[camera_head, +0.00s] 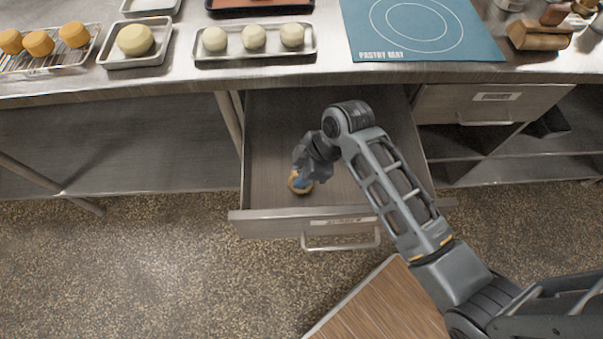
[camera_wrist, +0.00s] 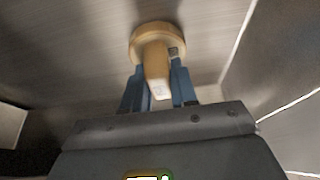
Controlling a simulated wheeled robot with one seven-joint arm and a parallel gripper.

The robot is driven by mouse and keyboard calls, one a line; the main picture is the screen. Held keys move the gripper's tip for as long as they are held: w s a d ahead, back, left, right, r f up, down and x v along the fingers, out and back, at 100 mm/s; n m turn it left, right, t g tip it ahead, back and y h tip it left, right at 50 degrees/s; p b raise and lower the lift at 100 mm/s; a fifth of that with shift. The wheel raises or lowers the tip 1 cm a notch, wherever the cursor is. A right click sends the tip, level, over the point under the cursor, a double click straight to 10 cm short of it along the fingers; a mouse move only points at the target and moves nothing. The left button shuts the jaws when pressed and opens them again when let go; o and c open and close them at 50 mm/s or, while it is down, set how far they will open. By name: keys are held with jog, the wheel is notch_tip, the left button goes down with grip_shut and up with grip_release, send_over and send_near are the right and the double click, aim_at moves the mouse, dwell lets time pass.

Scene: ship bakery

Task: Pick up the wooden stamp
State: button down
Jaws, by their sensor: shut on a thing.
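The wooden stamp (camera_wrist: 157,62) has a round base and a narrower handle. In the wrist view it is between the two blue fingers of my gripper (camera_wrist: 158,85), which are shut on its handle. In the head view the stamp (camera_head: 299,186) shows below my gripper (camera_head: 304,176), inside the open drawer (camera_head: 265,150) near its front. My gripper and wrist partly hide it there. I cannot tell whether the stamp touches the drawer floor.
The drawer is pulled out under the steel counter (camera_head: 180,72), its front panel (camera_head: 275,225) close to the stamp. A shut drawer (camera_head: 440,103) is to the right. On the counter are trays of dough (camera_head: 255,58) and a blue pastry mat (camera_head: 375,30). A wooden board (camera_head: 375,305) is below.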

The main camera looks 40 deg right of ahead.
aim_at(295, 172)
jog(key=shift+r, duration=0.6)
notch_tip(295, 172, up, 3)
jog(key=shift+w+f+b, duration=0.1)
jog(key=shift+b, duration=0.2)
jog(key=s+d+r+b, duration=0.1)
jog(key=s+d+r, duration=0.4)
jog(key=d, duration=0.5)
jog(key=shift+d+r, duration=0.25)
jog(key=shift+r, duration=0.7)
jog(key=shift+s, duration=0.1)
